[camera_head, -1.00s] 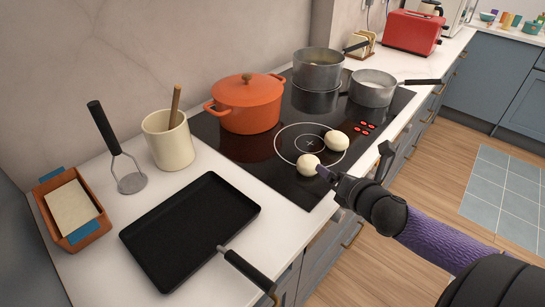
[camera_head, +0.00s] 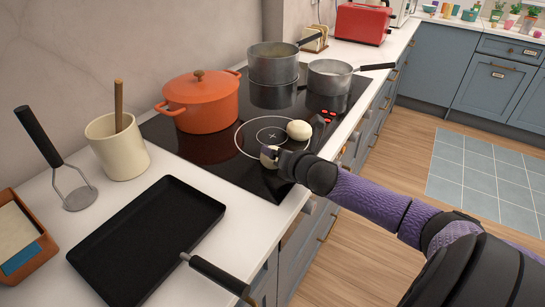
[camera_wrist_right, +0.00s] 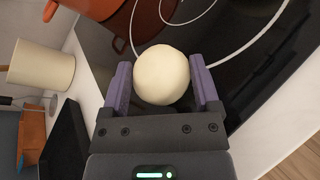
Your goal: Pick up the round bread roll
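In the right wrist view the roll (camera_wrist_right: 162,75) sits between the two purple fingers of my right gripper (camera_wrist_right: 163,85), with no clear gap on either side. My left gripper is not in view.
An orange lidded pot (camera_head: 203,103) stands left of the roll, with grey pans (camera_head: 331,78) behind. A black griddle pan (camera_head: 148,236), a cream utensil crock (camera_head: 119,150) and a masher (camera_head: 77,196) are on the near counter. The counter front edge runs beneath my right arm.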

